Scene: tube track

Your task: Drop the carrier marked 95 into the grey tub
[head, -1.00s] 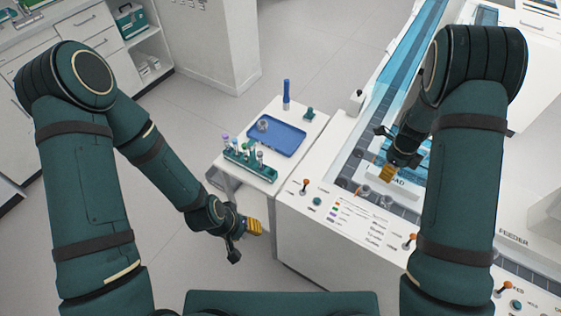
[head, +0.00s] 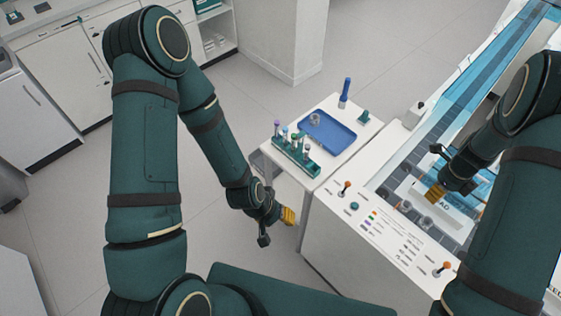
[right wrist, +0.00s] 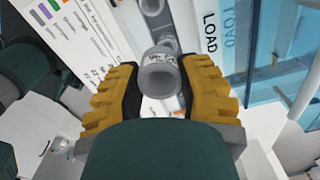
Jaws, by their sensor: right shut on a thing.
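My right gripper (head: 434,193) is over the track beside the LOAD plate. The right wrist view shows its yellow fingers (right wrist: 158,95) shut on a grey, ring-shaped carrier (right wrist: 159,76). The carrier has a pale label with dark marks that I cannot read. In the head view the gripper and arm hide it. My left gripper (head: 289,216) hangs low in front of the small white side table, with no object visible in it; its finger opening is unclear. I cannot make out a grey tub for certain in either view.
Other grey carriers (head: 427,222) sit on the track. A blue tray (head: 341,138) holding a grey round piece and a green tube rack (head: 296,158) stand on the side table. Orange-knobbed levers (head: 346,186) rise from the white panel. The floor at left is open.

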